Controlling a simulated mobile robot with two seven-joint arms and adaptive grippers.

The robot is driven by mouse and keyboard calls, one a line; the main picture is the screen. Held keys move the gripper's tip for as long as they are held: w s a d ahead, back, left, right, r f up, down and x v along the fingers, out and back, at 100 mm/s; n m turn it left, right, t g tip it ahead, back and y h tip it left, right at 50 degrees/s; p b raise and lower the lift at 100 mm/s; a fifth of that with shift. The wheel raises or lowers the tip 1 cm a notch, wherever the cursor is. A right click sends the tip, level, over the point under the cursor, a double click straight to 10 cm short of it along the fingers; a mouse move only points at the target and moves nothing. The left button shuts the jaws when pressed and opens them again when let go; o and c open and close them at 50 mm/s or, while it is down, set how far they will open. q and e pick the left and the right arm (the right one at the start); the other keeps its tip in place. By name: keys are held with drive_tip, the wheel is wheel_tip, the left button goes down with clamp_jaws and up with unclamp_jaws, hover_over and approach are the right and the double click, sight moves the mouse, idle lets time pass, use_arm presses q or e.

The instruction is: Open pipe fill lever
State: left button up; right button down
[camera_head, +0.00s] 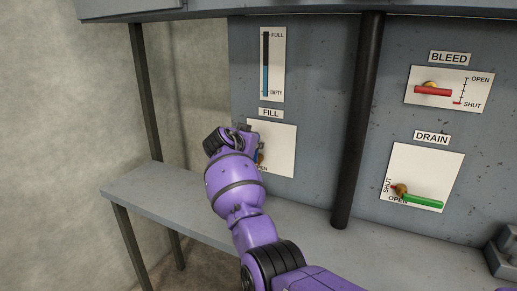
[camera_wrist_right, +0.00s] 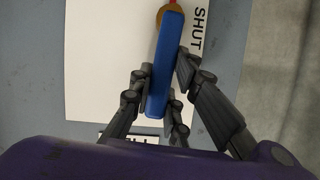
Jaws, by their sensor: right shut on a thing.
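The fill lever is a blue bar (camera_wrist_right: 165,65) on a white plate (camera_head: 283,150) under the FILL label (camera_head: 270,113). In the right wrist view it runs from a brass pivot (camera_wrist_right: 171,14) at the top towards the label at the bottom. The word SHUT (camera_wrist_right: 198,32) is printed beside the pivot end. My right gripper (camera_head: 240,136) is at the plate's left part in the head view and hides most of the lever. In the wrist view its fingers lie on both sides of the blue bar, shut on it. My left gripper is not in view.
A level gauge (camera_head: 272,64) is above the fill plate. A dark vertical pipe (camera_head: 357,120) stands to its right. Farther right are the red bleed lever (camera_head: 432,91) and the green drain lever (camera_head: 424,203). A grey bench (camera_head: 150,190) runs below the panel.

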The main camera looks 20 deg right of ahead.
drive_tip(key=shift+w+a+f+n+g, duration=0.1)
drive_tip(key=shift+w+a+n+g, duration=0.1)
drive_tip(key=shift+w+n+g, duration=0.15)
drive_tip(key=shift+s, duration=0.1)
idle(0.3)
drive_tip(key=c, duration=1.6)
unclamp_jaws()
drive_tip(key=shift+c, duration=0.2)
drive_tip(key=v, duration=1.2)
drive_tip(key=shift+a+f, duration=0.1)
